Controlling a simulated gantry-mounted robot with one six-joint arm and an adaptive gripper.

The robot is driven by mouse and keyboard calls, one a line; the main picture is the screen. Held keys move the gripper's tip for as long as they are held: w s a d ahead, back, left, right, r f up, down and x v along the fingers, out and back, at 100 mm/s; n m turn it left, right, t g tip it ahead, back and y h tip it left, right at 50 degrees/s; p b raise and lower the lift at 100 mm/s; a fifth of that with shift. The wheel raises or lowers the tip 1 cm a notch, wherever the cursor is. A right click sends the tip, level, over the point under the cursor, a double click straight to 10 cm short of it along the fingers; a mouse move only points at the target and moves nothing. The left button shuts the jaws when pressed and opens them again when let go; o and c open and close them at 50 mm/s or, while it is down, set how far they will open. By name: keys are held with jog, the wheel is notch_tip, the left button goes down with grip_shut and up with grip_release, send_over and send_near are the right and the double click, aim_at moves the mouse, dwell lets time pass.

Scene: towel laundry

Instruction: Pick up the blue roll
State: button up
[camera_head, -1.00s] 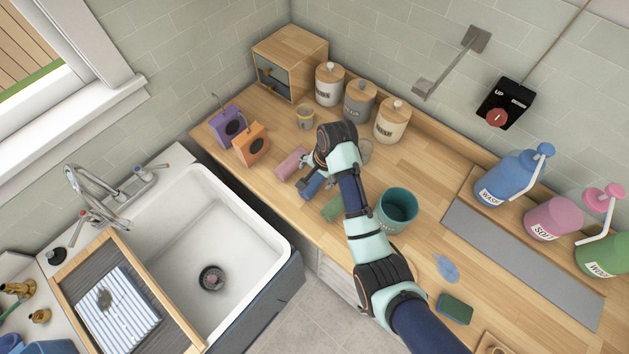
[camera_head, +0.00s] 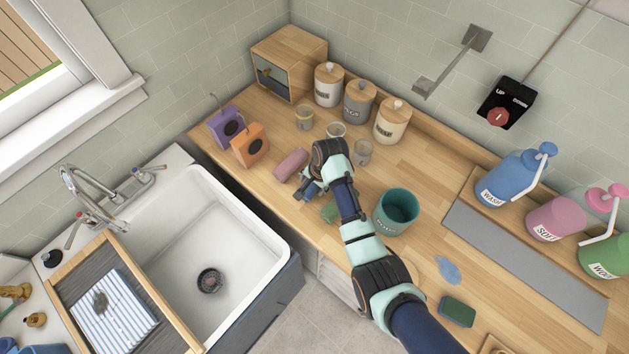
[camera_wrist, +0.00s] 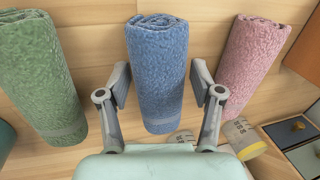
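The blue roll (camera_wrist: 158,50) is a rolled towel in the middle of the wrist view, lying on the wooden counter. My gripper (camera_wrist: 160,80) is open, with one finger on each side of the roll's near part. Gaps show between the fingers and the roll. In the head view the blue roll (camera_head: 311,187) is mostly hidden under my gripper and wrist.
The pink roll (camera_wrist: 255,62) lies to the right of the blue one in the wrist view, and the green roll (camera_wrist: 42,75) to the left. A teal pot (camera_head: 396,211) stands right of my arm. Glass jars (camera_head: 363,152) stand behind my wrist.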

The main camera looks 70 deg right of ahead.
jog(key=c, duration=0.6)
jog(key=w+p+v, duration=0.1)
jog(key=v, duration=0.5)
jog(key=w+p+v, duration=0.1)
jog(key=w+v, duration=0.1)
jog(key=v, duration=0.5)
jog(key=w+d+r+p+v, duration=0.1)
jog(key=v, duration=0.5)
jog(key=shift+w+r, duration=0.15)
jog(key=shift+r, duration=0.15)
jog(key=shift+c, duration=0.2)
